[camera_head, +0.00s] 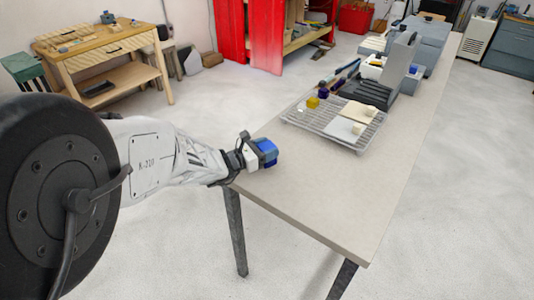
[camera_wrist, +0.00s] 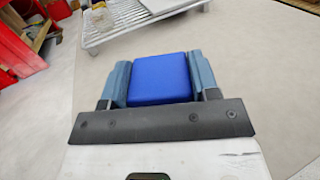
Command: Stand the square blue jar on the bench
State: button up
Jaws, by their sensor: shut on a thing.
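The square blue jar (camera_wrist: 160,78) is between the two fingers of my gripper (camera_wrist: 160,85), which is shut on it. In the head view the blue jar (camera_head: 267,151) shows at the end of my gripper (camera_head: 260,154), near the left edge of the bench (camera_head: 310,200). I cannot tell whether the jar touches the bench or is held above it. The jar's lower side is hidden.
A wire rack (camera_head: 340,127) on the bench holds pale blocks, a yellow piece (camera_head: 313,102) and a dark purple piece (camera_head: 324,89). Grey equipment (camera_head: 402,60) stands further back. The near part of the bench is clear. A wooden workbench (camera_head: 100,45) stands at the left.

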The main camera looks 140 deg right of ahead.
jog(key=shift+f, duration=1.05)
jog(key=shift+f, duration=0.15)
jog(key=o, duration=1)
jog(key=shift+o, duration=0.2)
jog(key=shift+w+d, duration=0.2)
jog(key=shift+w, duration=0.15)
jog(key=shift+v, duration=5.6)
